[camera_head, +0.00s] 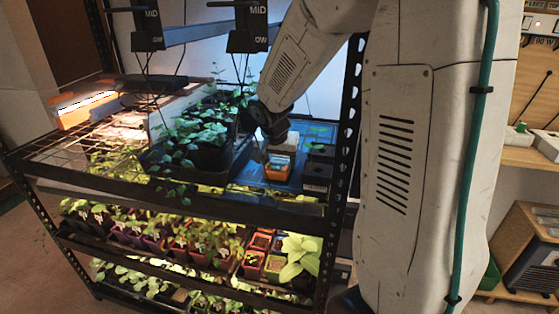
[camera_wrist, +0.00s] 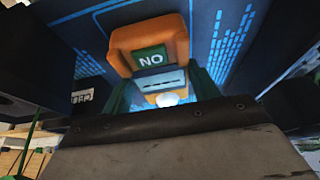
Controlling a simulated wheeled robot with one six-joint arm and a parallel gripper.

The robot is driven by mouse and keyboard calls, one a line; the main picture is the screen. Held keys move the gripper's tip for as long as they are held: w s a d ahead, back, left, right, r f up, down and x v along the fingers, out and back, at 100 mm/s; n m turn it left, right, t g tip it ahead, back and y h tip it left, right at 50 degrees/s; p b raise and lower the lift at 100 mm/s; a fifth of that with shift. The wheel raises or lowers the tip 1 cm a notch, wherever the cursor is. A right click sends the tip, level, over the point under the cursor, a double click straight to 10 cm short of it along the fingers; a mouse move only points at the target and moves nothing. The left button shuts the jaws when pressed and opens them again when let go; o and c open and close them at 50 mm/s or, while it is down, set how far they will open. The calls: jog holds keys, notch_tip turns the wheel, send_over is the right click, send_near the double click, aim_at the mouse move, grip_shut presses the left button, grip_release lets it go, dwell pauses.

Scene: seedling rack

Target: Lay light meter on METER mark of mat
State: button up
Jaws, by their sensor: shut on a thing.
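The light meter (camera_wrist: 147,38) is an orange block with a green panel reading "NO", a grey band and a white dome. In the wrist view it sits between the two dark green fingers of my gripper (camera_wrist: 161,88), which is shut on it. In the head view the orange meter (camera_head: 278,173) shows below my gripper (camera_head: 279,148), over the blue mat (camera_head: 308,134) on the upper shelf. The mat (camera_wrist: 205,20) has light-blue printed patterns. I cannot tell whether the meter touches the mat. No METER lettering is readable.
A leafy plant tray (camera_head: 215,158) stands just left of the meter. Black boxes (camera_head: 318,170) stand close on its right. Dark blocks flank the wrist view on both sides. Lamps (camera_head: 247,28) hang above, and a rack post (camera_head: 342,130) rises at right.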

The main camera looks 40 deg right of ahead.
aim_at(277, 166)
jog(key=shift+f, duration=0.15)
jog(key=o, duration=1.2)
jog(key=shift+a+r, duration=0.1)
jog(key=shift+r, duration=0.4)
jog(key=v, duration=0.5)
jog(key=shift+s+a+f, duration=0.15)
jog(key=shift+s+a, duration=0.05)
jog(key=s+a, duration=0.2)
jog(key=a, duration=0.1)
jog(key=s+a, duration=0.4)
jog(key=a, duration=0.1)
jog(key=shift+s+a+f, duration=0.15)
jog(key=shift+s+a, duration=0.15)
jog(key=shift+s, duration=0.1)
jog(key=s+a+r+n+y, duration=0.1)
jog(key=s+a+r+n, duration=0.1)
jog(key=s, duration=0.4)
jog(key=s+a+r+n+g+y, duration=0.1)
jog(key=s+a+r+n, duration=0.1)
jog(key=s+n, duration=0.3)
jog(key=s+a+r+n+y, duration=0.1)
jog(key=s+a+r+n, duration=0.1)
jog(key=s, duration=0.6)
jog(key=shift+n+g+y, duration=0.3)
jog(key=shift+n, duration=0.4)
